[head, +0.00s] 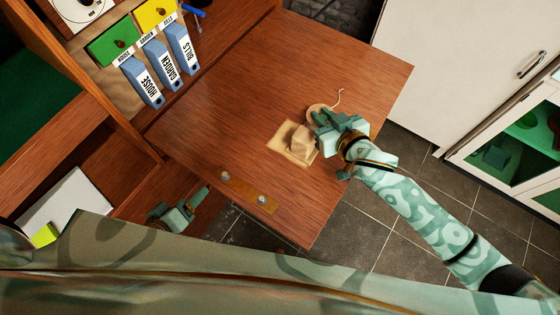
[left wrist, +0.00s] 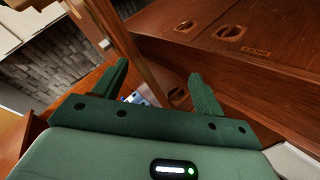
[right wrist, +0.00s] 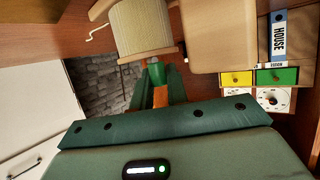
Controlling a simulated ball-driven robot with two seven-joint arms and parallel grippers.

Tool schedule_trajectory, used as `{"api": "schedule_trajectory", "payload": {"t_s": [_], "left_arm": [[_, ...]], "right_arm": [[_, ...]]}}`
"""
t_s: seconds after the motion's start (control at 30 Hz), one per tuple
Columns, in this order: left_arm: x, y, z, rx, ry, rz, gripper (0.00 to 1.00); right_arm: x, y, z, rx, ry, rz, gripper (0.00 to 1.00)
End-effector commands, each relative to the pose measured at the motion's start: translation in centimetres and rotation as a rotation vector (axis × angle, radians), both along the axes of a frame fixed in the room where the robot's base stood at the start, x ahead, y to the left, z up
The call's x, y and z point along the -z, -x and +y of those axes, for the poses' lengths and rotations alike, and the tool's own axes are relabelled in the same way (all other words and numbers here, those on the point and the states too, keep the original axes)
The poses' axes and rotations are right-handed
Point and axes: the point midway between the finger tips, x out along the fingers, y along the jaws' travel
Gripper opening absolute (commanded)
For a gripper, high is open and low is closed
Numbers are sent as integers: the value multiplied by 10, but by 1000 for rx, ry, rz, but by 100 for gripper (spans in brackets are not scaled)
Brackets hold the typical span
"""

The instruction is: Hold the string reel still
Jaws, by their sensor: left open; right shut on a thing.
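The string reel (head: 317,108) lies on the brown wooden desk leaf, partly hidden behind my right gripper in the head view. In the right wrist view the reel (right wrist: 142,28) shows pale wound string between wooden flanges, with a loose string end sticking out. My right gripper (head: 322,122) is shut on the reel, its fingertips at the near flange in the right wrist view (right wrist: 156,68). My left gripper (head: 187,208) is open and empty, low beside the leaf's near-left edge. Its two fingers stand apart in the left wrist view (left wrist: 158,82).
A strip with metal knobs (head: 245,191) lies at the leaf's near edge. Blue-and-white binders (head: 160,64) and small drawers (head: 113,42) stand behind left. The leaf's left half is clear.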

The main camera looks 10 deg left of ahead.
Motion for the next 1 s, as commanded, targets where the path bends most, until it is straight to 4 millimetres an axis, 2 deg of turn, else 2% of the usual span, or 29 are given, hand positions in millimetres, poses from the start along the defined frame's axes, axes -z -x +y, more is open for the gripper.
{"api": "schedule_trajectory", "payload": {"t_s": [0.03, 0.1, 0.2, 0.3, 0.4, 0.5, 0.67, 1.0], "left_arm": [[-29, -14, -18, 20, 29, -59, 71], [-57, -34, -53, 99, -14, -134, 71], [-76, -59, -109, 269, -204, -222, 71], [-89, -75, -153, 421, -398, -296, 71], [-99, -85, -183, 526, -541, -354, 71], [-105, -91, -200, 586, -627, -388, 71], [-103, -103, -211, 613, -669, -404, 71], [-77, -161, -235, 612, -667, -404, 71]], "right_arm": [[1, 1, 0, -1, 1, 3, 8], [1, 1, 0, -1, 1, 3, 8], [1, 1, 0, -1, 1, 3, 8], [1, 1, 0, -1, 1, 3, 8], [2, 1, 0, 0, 2, 2, 8], [2, 1, 0, 0, 2, 2, 8], [2, 1, 0, 0, 2, 2, 8], [2, 1, 0, 0, 2, 2, 8]]}}
